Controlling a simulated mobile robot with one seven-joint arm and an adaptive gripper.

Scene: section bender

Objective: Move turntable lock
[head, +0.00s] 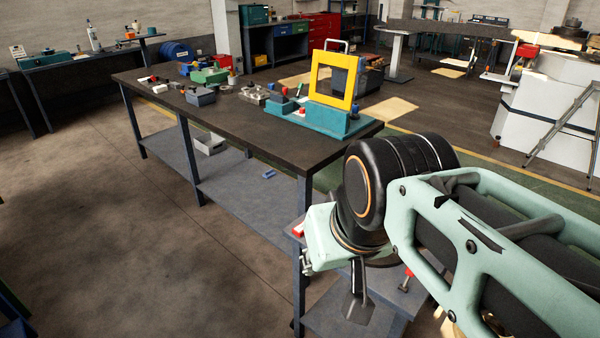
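I cannot single out the turntable lock in the head view. A red-tipped handle (407,277) stands beside and below my wrist, and a small red part (298,230) shows at its left; I cannot tell what either belongs to. My gripper (359,306) hangs below my wrist at the lower middle, beyond the near corner of the long workbench (235,128). Its fingers are small and dark, and I cannot tell whether they are open or holding something. My wrist and forearm hide much of the surface behind them.
A teal machine with a yellow frame (316,85) stands at the bench's right end. Grey bins (200,96) and small parts lie further left. A lower shelf (225,183) holds a white box (209,144). Open floor (110,220) lies left; a white machine (555,115) stands right.

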